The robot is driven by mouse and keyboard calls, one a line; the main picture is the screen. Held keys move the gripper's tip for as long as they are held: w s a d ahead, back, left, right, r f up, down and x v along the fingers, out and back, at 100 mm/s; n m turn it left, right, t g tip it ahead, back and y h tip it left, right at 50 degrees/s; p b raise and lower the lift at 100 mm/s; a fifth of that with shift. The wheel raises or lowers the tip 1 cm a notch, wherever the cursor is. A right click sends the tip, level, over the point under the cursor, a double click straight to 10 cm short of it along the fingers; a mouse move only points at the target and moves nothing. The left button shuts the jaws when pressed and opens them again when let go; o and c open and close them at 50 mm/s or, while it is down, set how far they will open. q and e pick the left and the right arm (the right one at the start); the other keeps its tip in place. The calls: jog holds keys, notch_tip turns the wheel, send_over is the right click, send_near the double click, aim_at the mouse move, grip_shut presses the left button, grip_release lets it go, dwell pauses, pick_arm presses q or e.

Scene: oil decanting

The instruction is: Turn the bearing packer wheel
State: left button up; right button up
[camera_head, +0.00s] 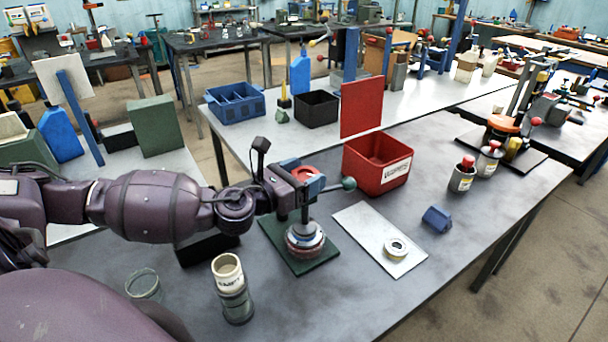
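The bearing packer stands on a dark green base plate (322,262) on the near grey table. Its round lower body (305,241) has a pale blue and reddish ring. A dark green knob (348,183) sticks out to the right at the top, by a red part (303,173); I take these to be part of the wheel. My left gripper (306,190) reaches in from the left at the packer's top and overlaps the wheel area. It hides much of the wheel and the post. I cannot tell whether its fingers touch or grip anything. My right gripper is not in view.
A red bin (378,168) stands behind the packer. A white sheet (365,229) with a pale ring (396,246) lies to the right, beside a blue block (437,219). A jar with a pale top (229,268) and a glass jar (143,285) stand in front. The table's right front is clear.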

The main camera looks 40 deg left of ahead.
pick_arm(q)
jog(key=o, duration=0.3)
jog(key=shift+b+v, duration=0.3)
jog(key=shift+v, duration=5.1)
